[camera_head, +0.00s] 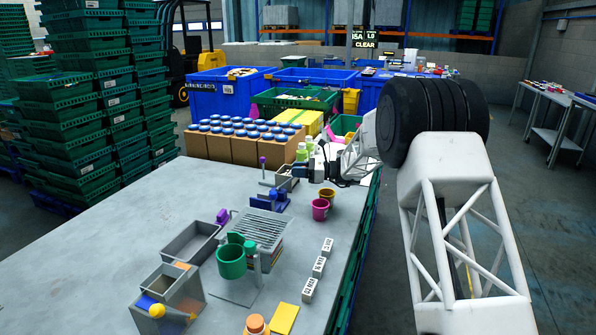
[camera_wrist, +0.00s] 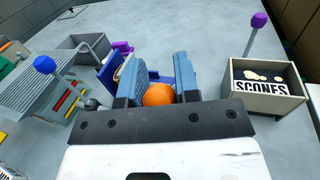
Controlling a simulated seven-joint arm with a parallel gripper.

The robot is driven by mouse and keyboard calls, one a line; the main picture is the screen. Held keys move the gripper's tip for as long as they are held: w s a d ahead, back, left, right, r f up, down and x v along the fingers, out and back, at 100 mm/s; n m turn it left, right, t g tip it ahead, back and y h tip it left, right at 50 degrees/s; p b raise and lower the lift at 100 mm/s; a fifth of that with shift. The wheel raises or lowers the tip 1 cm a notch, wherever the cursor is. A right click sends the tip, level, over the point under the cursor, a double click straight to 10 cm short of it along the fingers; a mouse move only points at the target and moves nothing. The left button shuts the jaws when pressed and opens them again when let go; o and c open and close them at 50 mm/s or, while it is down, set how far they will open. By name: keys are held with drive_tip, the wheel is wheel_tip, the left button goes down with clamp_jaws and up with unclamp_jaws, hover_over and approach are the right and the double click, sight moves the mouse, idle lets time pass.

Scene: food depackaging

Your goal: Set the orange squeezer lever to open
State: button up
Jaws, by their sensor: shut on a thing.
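In the wrist view, the orange (camera_wrist: 159,95) lies between the two blue-grey fingers of my gripper (camera_wrist: 160,66), which are shut on it. The blue orange squeezer (camera_wrist: 108,72) shows behind and beside the fingers, partly hidden by them. Its lever, a grey rod with a blue knob (camera_wrist: 44,64), slants up to the left, outside my fingers. In the head view, the blue squeezer (camera_head: 268,203) stands on the table, left of my gripper (camera_head: 296,172). The orange cannot be made out there. Whether it touches the squeezer is hidden.
A box marked SCONES (camera_wrist: 262,92) with a purple-knobbed rod (camera_wrist: 259,19) stands right of my gripper. A slatted grey rack (camera_head: 258,228), a green cup (camera_head: 231,262) and a grey tray (camera_head: 190,243) stand nearer. Pink (camera_head: 320,209) and yellow cups are close by. The table's left side is clear.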

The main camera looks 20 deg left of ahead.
drive_tip(key=shift+r, duration=0.1)
clamp_jaws()
drive_tip(key=a+r+m+t+h, duration=0.1)
drive_tip(key=a+r+h, duration=0.1)
drive_tip(key=a+h, duration=0.5)
drive_tip(key=shift+a+r+m, duration=0.3)
drive_tip(key=shift+a+r, duration=0.1)
drive_tip(key=shift+a, duration=1)
drive_tip(key=shift+f, duration=0.1)
drive_tip(key=o, duration=1)
unclamp_jaws()
